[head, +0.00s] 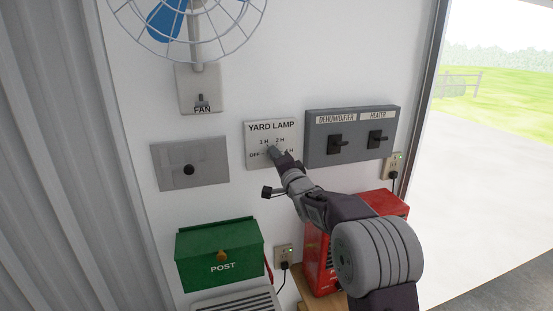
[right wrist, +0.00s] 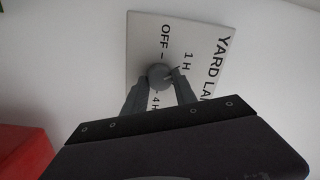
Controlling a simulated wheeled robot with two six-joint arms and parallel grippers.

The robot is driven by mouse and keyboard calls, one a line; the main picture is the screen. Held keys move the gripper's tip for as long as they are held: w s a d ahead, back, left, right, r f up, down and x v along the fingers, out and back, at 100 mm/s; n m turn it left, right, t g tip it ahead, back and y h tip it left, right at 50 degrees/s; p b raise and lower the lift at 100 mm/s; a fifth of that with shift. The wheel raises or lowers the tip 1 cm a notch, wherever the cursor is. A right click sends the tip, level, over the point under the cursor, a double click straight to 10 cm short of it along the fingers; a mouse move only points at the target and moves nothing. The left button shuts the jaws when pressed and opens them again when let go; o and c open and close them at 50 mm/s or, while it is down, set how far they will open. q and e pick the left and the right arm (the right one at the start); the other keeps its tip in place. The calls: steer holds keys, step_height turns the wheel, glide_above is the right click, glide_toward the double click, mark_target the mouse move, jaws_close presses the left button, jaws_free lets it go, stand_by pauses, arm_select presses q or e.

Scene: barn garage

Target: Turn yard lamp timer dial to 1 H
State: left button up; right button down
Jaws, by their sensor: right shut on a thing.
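The yard lamp timer is a pale square plate (head: 257,131) on the white wall, marked OFF, 1 H, 2 H and 4 H. Its plate (right wrist: 192,38) appears turned sideways in the right wrist view. The grey round dial (right wrist: 158,72) sits at the plate's middle. My right gripper (head: 276,153) reaches the plate from the lower right and is shut on the dial, one finger on each side. I cannot tell which mark the dial points to. My left gripper is out of view.
Right of the plate is a grey panel (head: 352,112) with dehumidifier and heater switches. To its left are a grey box (head: 205,174) with a black knob and a fan switch (head: 197,92). A green post box (head: 225,268) and red cabinet (head: 315,258) stand below.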

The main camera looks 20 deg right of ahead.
stand_by(0.3)
steer(key=c, duration=1)
jaws_free()
steer(key=shift+s, duration=0.1)
steer(key=s+b, duration=0.5)
steer(key=s, duration=0.4)
steer(key=shift+d+f, duration=0.2)
steer(key=shift+d, duration=0.1)
steer(key=shift+w, duration=0.1)
